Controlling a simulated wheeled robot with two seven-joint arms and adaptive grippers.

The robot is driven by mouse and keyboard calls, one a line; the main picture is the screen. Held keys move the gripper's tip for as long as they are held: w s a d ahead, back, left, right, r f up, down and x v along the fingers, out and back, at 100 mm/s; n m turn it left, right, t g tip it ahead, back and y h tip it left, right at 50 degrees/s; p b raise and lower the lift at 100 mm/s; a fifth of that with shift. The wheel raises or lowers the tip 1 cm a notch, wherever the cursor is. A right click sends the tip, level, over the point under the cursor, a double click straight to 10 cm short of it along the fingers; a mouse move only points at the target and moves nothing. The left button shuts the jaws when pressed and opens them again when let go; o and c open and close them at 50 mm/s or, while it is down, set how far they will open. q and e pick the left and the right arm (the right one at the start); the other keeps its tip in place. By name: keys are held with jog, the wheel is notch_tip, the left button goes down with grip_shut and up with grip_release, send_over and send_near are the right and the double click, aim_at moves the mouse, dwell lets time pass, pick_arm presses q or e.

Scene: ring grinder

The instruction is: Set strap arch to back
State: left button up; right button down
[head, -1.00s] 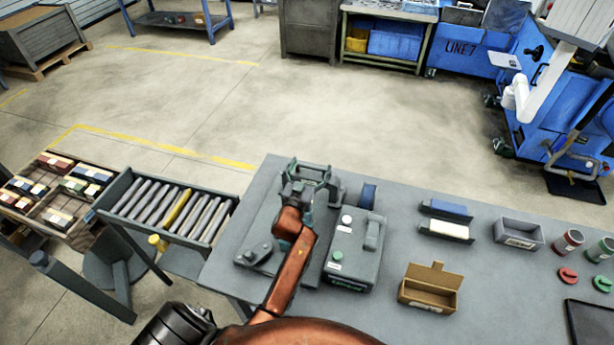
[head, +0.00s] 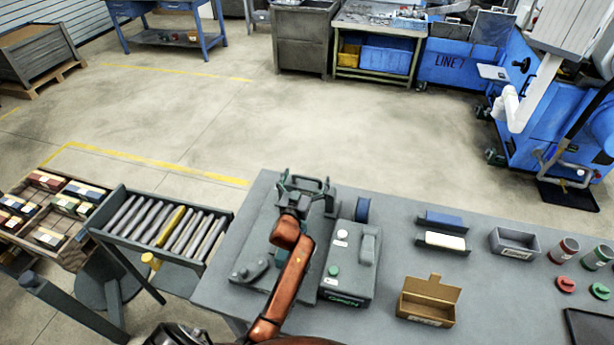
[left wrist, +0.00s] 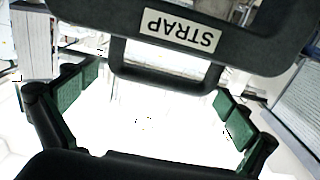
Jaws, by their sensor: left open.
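The strap arch (left wrist: 215,40) is a dark frame with a pale "STRAP" label, seen upside down across the top of the left wrist view. My left gripper (left wrist: 148,112) is open, its green-padded fingers wide apart. The arch's lower bar lies ahead of and between the fingers, with no visible contact. In the head view, my left gripper (head: 303,184) is over the far end of the grey machine base at the bench's left part. It largely hides the arch there, so its tilt is unclear. My right gripper is out of view.
A grey control box (head: 346,285) with white and green buttons stands right of the arm. A blue roll (head: 362,209) is behind it. An open cardboard box (head: 425,308) and grey bin (head: 514,242) are farther right.

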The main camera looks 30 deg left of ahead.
pick_arm(q)
jog(key=shift+f, duration=0.1)
jog(key=shift+s, duration=0.35)
jog(key=v, duration=1.1)
jog(key=shift+s, duration=0.15)
